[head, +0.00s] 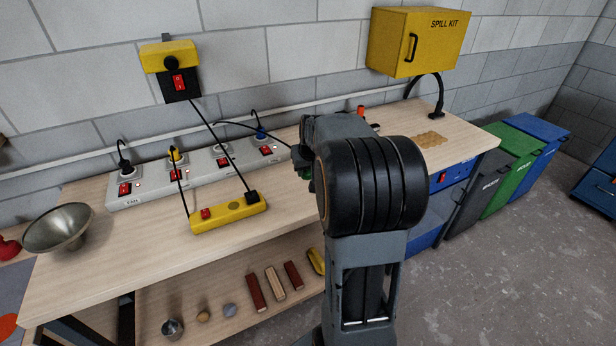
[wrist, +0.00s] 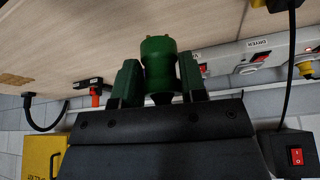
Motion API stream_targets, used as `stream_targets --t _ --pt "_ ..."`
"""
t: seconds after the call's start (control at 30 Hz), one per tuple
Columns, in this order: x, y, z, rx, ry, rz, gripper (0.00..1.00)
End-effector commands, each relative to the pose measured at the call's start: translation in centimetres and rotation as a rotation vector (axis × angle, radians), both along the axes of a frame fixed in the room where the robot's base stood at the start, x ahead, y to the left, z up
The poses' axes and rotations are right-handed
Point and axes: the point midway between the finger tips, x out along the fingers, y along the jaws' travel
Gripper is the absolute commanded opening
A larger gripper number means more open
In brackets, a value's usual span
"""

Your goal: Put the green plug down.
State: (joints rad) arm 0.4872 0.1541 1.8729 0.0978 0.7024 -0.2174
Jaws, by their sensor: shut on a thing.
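The green plug (wrist: 160,62) is between the two fingers of my gripper (wrist: 159,80) in the wrist view. The gripper is shut on it, and the plug's rounded end sticks out past the fingers. In the head view my gripper (head: 303,160) is over the workbench (head: 300,205), just right of the grey socket strip. Only a small dark green part (head: 307,173) shows there, beside my arm, which hides most of it. I cannot tell how high the plug is above the bench.
A grey socket strip (head: 146,196) with black, yellow and blue plugs runs along the back. A yellow power strip (head: 228,215) lies in front, with cords. A tan patterned patch (head: 430,139) lies at right. Bare wood shows between.

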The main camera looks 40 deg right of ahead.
Motion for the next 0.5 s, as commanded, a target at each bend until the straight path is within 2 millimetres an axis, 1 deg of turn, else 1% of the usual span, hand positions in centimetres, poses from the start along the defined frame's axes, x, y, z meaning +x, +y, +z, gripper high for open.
stream_targets --t 0.03,0.13,0.2,0.3,0.4,0.5 --pt "1.0 -1.1 -0.4 0.003 0.004 -0.005 0.10" --pt "2.8 -2.8 -1.6 0.003 0.003 -0.009 0.10" --pt "3.6 -3.5 -3.0 0.003 0.004 -0.008 0.10" --pt "4.7 -4.2 -4.6 0.002 0.003 -0.007 0.10" --pt "5.4 -4.7 -5.8 0.001 0.000 -0.006 0.10" --pt "5.9 -5.1 -6.5 0.000 -0.001 -0.004 0.10"
